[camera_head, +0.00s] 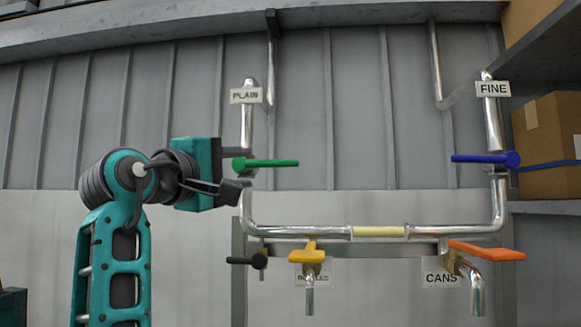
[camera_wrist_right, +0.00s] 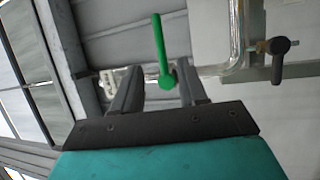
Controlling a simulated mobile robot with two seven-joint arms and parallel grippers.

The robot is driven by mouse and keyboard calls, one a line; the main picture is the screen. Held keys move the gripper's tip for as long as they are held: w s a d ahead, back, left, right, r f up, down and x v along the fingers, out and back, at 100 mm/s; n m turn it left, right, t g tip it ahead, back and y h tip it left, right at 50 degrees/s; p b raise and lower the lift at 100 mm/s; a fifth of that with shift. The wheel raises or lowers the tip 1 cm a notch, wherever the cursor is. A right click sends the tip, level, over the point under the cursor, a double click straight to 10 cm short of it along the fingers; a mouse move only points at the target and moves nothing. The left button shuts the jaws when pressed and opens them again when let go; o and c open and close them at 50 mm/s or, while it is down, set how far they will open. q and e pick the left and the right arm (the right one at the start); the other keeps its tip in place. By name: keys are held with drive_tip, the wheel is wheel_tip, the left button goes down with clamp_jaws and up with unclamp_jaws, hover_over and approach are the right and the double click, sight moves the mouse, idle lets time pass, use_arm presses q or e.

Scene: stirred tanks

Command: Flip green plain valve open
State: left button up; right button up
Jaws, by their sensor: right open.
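The green valve lever (camera_head: 272,163) lies level across the upright pipe under the PLAIN sign (camera_head: 246,96), pointing right from its round hub. My right gripper (camera_head: 236,176) is open just left of and slightly below the hub. In the right wrist view the green lever (camera_wrist_right: 160,45) shows beyond the fingers, with its hub in the gap between the two fingertips (camera_wrist_right: 158,76). Nothing shows clamped in the jaws. I cannot tell whether a finger touches the hub. My left gripper is not in view.
A blue lever (camera_head: 480,158) sits on the FINE pipe at right. Below are a black lever (camera_head: 250,261), a yellow valve handle (camera_head: 309,254) and an orange lever (camera_head: 486,250) near the CANS sign (camera_head: 441,279). A cardboard box (camera_head: 548,145) stands on the right shelf.

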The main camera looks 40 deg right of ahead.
sight(273, 164)
drive_tip(key=p+x, duration=0.2)
drive_tip(key=x, duration=1.1)
drive_tip(key=shift+d, duration=0.25)
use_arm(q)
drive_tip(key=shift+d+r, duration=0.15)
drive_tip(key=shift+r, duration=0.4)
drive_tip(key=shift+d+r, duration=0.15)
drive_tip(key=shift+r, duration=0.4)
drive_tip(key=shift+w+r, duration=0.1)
use_arm(e)
clamp_jaws()
